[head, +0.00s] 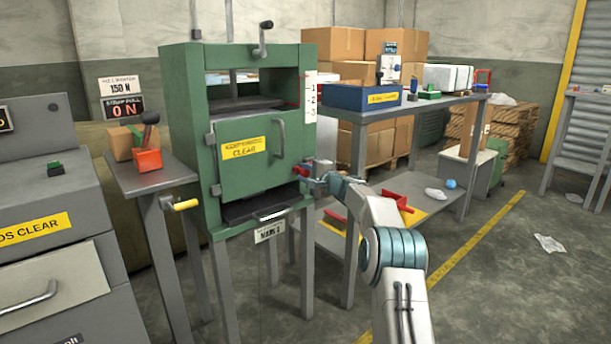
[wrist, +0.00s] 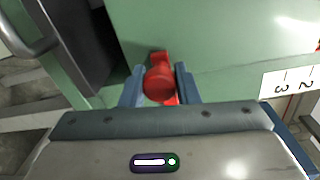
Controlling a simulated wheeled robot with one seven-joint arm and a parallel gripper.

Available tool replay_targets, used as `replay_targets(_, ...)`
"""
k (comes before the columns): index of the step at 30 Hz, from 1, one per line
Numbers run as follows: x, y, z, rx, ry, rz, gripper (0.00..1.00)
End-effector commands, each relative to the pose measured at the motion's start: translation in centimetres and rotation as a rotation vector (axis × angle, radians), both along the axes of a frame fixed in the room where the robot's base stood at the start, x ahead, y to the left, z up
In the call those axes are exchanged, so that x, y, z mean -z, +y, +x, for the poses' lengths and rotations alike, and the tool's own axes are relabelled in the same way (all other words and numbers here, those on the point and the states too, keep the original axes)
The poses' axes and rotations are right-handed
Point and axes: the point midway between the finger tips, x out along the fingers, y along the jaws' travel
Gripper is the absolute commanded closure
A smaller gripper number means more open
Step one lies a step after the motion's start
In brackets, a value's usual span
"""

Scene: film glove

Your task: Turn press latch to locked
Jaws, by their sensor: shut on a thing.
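The green press (head: 180,120) stands in the middle of the head view, with its door (head: 262,165) closed or nearly so, bearing a yellow CLEAR label and a grey handle. The red press latch (wrist: 158,82) shows in the wrist view between my gripper's two blue fingers, against the green side of the press. My gripper (wrist: 160,86) is shut on the latch's red knob. In the head view my gripper (head: 310,172) meets the press at its right side, and the latch is mostly hidden there. I cannot read the latch's exact angle.
A grey shelf table (head: 440,104) with a blue bin (head: 362,97) stands right of the press. Red parts (head: 398,201) lie on its lower shelf. A side table (head: 150,180) with a red box (head: 148,160) stands left. The floor at right is mostly clear.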

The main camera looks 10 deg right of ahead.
Motion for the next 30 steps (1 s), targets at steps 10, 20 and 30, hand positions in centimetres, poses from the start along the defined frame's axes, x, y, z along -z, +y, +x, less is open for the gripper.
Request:
replay_targets(10, 0.34, -0.06, 0.15, 0.002, 0.0, -0.013, 1.0)
replay_targets(20, 0.26, 0.14, 0.15, 0.0, -0.001, -0.011, 0.5)
replay_targets(30, 0.1, -0.54, -0.69, 0.001, -0.001, -0.008, 0.5)
